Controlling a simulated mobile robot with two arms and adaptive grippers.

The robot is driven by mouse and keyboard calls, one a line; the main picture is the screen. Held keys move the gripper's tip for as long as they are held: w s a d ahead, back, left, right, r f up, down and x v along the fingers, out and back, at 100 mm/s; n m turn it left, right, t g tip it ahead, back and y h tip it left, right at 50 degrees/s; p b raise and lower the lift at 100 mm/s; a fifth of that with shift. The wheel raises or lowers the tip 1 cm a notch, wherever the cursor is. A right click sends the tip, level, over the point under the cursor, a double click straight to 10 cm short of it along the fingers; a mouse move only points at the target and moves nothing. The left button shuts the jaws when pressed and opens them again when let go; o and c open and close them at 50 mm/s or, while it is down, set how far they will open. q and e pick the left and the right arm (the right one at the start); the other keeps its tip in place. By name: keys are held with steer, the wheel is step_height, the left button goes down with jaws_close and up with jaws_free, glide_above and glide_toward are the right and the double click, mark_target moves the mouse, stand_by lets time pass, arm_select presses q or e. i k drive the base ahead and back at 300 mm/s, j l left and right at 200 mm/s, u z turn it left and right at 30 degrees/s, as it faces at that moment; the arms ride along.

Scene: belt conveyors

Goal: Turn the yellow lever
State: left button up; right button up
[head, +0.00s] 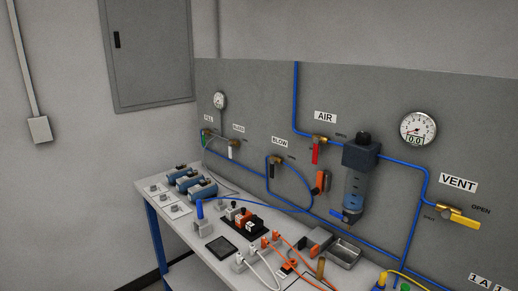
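The yellow lever (465,222) is on a brass valve (443,211) at the right of the head view. It sits on the grey panel under the VENT label (458,182). The lever points right and slightly down, just below the word OPEN. A blue pipe (422,205) runs to the valve from the left. Neither of my grippers shows in the head view.
A white bench (185,231) stands before the panel with blue devices, cables and a metal tray (342,254). A red lever (316,153) hangs under AIR. A filter unit (357,185) and a gauge (418,129) are left of the yellow lever.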

mark_target(446, 214)
steer(key=z, duration=1.4)
